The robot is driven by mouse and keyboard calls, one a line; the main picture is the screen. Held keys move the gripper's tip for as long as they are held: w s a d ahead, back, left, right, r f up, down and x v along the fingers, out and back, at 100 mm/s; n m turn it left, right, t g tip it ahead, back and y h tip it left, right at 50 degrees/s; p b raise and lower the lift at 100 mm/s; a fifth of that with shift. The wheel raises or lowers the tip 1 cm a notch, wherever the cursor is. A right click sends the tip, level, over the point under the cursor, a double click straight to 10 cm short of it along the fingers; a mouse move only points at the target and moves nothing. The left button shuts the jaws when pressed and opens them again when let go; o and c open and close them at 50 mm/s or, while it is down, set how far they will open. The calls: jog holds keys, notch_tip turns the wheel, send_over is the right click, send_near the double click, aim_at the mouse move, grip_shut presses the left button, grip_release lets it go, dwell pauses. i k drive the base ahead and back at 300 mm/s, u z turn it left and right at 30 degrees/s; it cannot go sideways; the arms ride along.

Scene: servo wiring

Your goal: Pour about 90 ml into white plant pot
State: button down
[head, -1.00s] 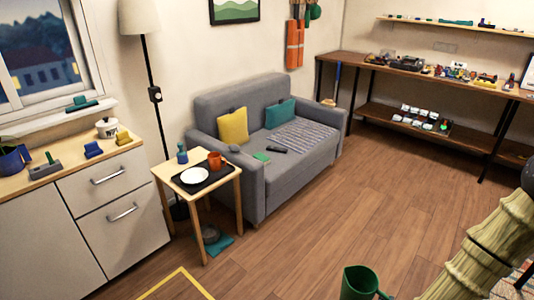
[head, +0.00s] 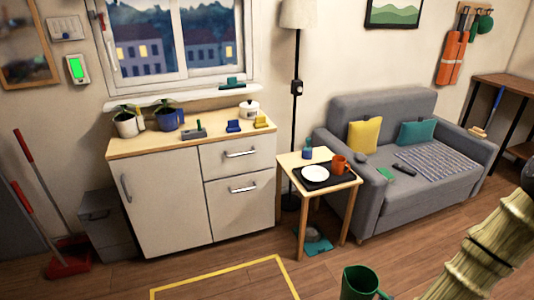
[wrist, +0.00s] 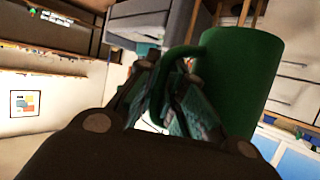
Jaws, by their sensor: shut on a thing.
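The white plant pot (head: 126,125) with a green plant stands at the left end of the wooden counter top, beneath the window. A blue pot (head: 169,121) with a plant is just to its right. A green jug (head: 358,284) shows at the bottom of the head view, its handle to the right, in front of the furniture. The jug also fills the right of the wrist view (wrist: 238,85). My gripper (wrist: 168,85) is shut on the jug's handle. The head view does not show my fingers. I cannot see what the jug holds.
The white cabinet (head: 160,202) carries the counter; a white lidded pot (head: 250,109) and small tools stand on it. A side table (head: 329,181) with a plate and orange mug is right of it. Yellow tape (head: 215,277) marks the floor. A red dustpan (head: 68,262) lies left.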

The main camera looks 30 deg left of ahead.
aim_at(126, 126)
jog(key=u, duration=2.15)
jog(key=i, duration=1.65)
